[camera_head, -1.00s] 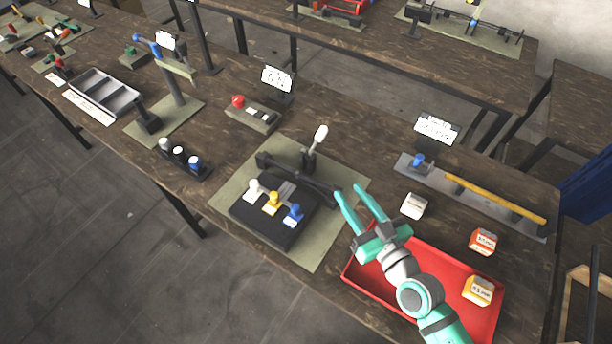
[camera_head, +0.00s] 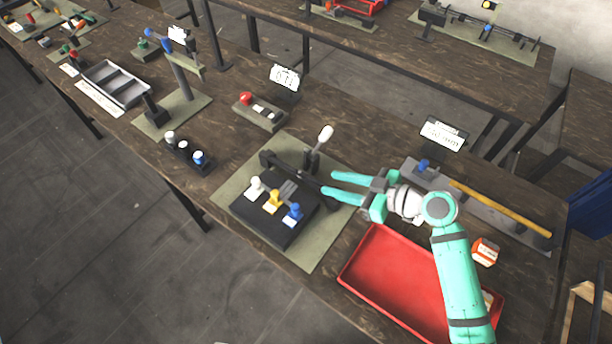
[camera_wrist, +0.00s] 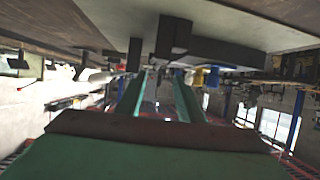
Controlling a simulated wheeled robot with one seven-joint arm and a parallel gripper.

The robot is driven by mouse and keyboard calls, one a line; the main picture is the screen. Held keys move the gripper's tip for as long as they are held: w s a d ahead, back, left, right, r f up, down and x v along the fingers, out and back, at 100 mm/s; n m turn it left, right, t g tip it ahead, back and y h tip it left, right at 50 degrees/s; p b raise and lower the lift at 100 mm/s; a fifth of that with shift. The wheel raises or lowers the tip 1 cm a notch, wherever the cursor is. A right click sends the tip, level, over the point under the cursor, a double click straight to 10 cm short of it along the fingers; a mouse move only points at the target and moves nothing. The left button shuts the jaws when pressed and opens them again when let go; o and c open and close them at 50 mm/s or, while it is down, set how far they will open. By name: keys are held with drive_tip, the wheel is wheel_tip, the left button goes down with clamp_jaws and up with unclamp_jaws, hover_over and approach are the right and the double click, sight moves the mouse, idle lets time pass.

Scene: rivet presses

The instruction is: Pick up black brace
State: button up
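A long black bar (camera_head: 287,166), which I take for the black brace, lies slantwise on the olive mat (camera_head: 318,246), behind the black block (camera_head: 265,229) with white, yellow and blue knobs. My gripper (camera_head: 328,183) is open, its teal fingers pointing left at the bar's right end. In the head view the fingertips overlap that end. I cannot tell whether it lies between them or they touch it. In the wrist view the gripper (camera_wrist: 157,82) shows both fingers apart, with dark upright parts (camera_wrist: 172,38) near the tips; the picture looks upside down.
A white-knobbed lever (camera_head: 325,134) stands just behind the bar, close to my fingers. A red tray (camera_head: 382,275) lies in front of my arm.

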sight(304, 175)
drive_tip(key=x, duration=0.4)
drive_tip(key=shift+w+a, duration=0.15)
drive_tip(key=shift+a, duration=0.15)
drive_tip(key=shift+x, duration=2.85)
drive_tip(key=shift+w+r, duration=0.15)
drive_tip(key=shift+r, duration=0.05)
clamp_jaws()
